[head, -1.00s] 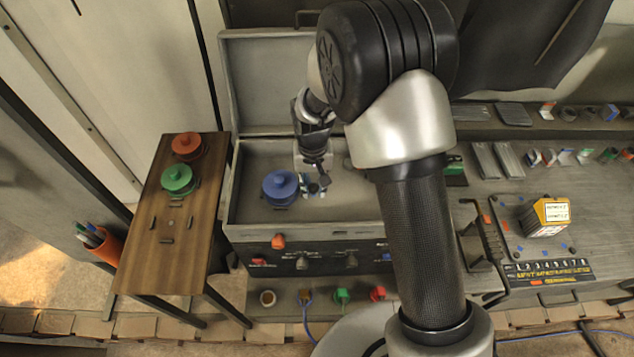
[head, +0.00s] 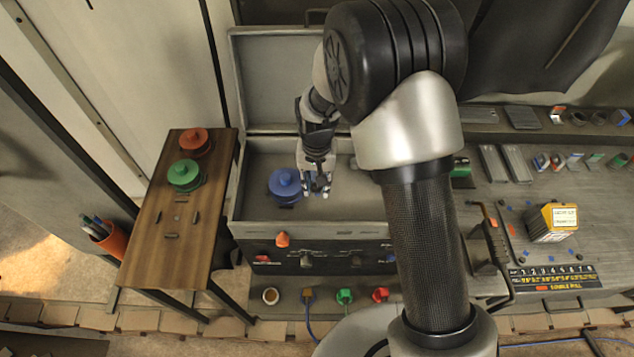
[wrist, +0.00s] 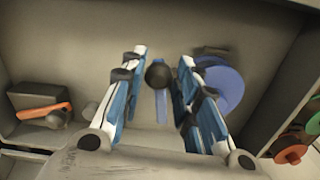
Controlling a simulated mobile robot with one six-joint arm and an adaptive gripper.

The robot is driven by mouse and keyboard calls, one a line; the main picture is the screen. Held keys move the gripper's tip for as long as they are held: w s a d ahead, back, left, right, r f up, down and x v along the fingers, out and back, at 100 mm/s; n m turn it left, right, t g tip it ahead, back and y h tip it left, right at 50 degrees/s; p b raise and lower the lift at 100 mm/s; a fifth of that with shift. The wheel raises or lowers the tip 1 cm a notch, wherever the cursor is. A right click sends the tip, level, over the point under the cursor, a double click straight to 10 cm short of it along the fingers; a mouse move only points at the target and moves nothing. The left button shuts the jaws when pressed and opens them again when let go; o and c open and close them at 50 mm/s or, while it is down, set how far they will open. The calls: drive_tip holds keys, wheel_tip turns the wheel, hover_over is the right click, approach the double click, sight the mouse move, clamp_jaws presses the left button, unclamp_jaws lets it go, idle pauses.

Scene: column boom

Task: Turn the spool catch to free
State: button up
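The blue spool (head: 285,184) sits in the open grey case, at the left of its floor. In the wrist view the spool (wrist: 222,88) is just right of my fingers. A round black knob (wrist: 158,75), apparently the spool catch, shows between my fingers. Its base and setting are hard to make out. My gripper (head: 317,192) points down into the case, right of the spool. Its blue-and-white fingers (wrist: 162,60) are open on either side of the knob, with visible gaps. In the head view my gripper hides the knob.
The open case (head: 240,210) has walls around my gripper. A wooden side table (head: 150,240) carries a green spool (head: 184,174) and a red spool (head: 194,142).

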drive_tip(key=shift+o, duration=1.3)
wheel_tip(320, 180, up, 12)
